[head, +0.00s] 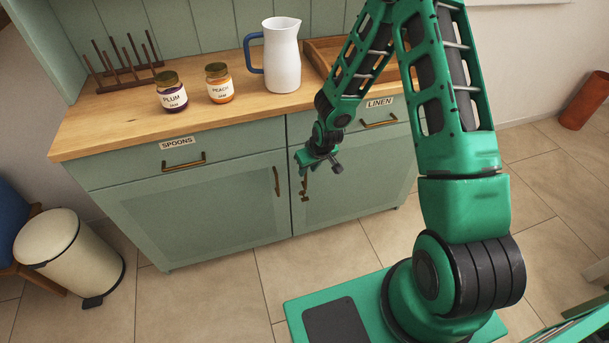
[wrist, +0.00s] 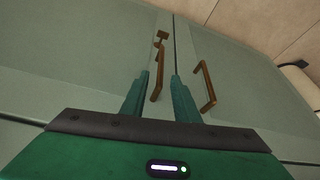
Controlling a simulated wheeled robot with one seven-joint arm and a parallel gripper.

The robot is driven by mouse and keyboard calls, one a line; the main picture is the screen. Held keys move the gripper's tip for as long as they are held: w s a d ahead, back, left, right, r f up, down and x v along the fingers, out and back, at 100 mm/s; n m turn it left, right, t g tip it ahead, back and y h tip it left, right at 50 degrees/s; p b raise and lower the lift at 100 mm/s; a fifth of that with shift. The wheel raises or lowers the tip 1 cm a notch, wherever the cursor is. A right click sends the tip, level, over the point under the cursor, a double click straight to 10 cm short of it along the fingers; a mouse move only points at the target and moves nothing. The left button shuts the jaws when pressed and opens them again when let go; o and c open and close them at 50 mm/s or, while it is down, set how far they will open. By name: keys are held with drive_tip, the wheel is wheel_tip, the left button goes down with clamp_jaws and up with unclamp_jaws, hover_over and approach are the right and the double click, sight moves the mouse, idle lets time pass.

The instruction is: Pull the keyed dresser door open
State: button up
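The keyed dresser door (head: 340,182) is the right-hand green door under the drawer labelled LINEN, and it looks shut. Its bronze handle (head: 304,184) has a key (head: 303,196) at its lower end; in the wrist view the key (wrist: 161,37) shows beyond the handle (wrist: 157,84). My gripper (head: 304,171) is in front of this door, at its handle side. In the wrist view my gripper (wrist: 160,76) is open, with part of the keyed handle seen between its two green fingers. I cannot tell whether they touch it.
The left door (head: 190,212) is shut; its handle (head: 277,181) is close beside, also in the wrist view (wrist: 207,86). Jam jars, a white jug (head: 283,58) and a tray stand on top. A bin (head: 68,252) is at left.

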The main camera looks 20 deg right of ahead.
hover_over(305, 187)
drive_tip(key=shift+w+d+f, duration=0.1)
drive_tip(key=shift+w+f, duration=0.05)
drive_tip(key=shift+f, duration=1.15)
drive_tip(key=shift+w+d+f, duration=0.1)
drive_tip(key=shift+w+f, duration=0.05)
drive_tip(key=shift+f, duration=1.1)
drive_tip(key=shift+c, duration=0.7)
clamp_jaws()
